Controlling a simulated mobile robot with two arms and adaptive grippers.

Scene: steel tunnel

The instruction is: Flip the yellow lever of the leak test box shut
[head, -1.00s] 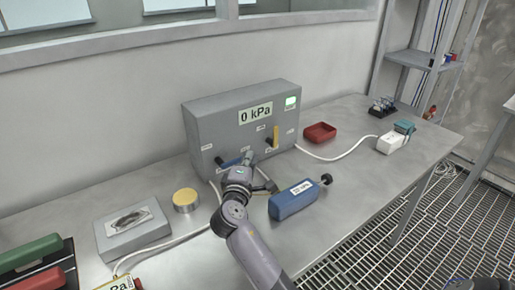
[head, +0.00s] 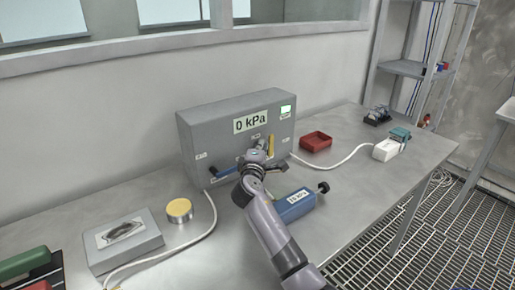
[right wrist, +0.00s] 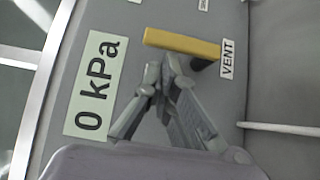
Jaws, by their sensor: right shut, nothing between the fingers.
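The grey leak test box (head: 210,130) stands on the bench against the wall; its display reads 0 kPa. Its yellow lever (head: 271,146) stands upright on the right of the front face in the head view. The lever also shows in the right wrist view (right wrist: 182,43), beside a VENT label. My right gripper (head: 264,152) is just left of the lever, close to the box front. In the right wrist view its fingertips (right wrist: 162,75) are together and empty, just below the lever; contact cannot be told. My left gripper is out of view.
A blue cylinder-like block (head: 294,205) lies in front, partly behind my right arm. A red tray (head: 316,142) sits right of the box. A yellow-topped disc (head: 179,208) and a grey block (head: 120,245) are left.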

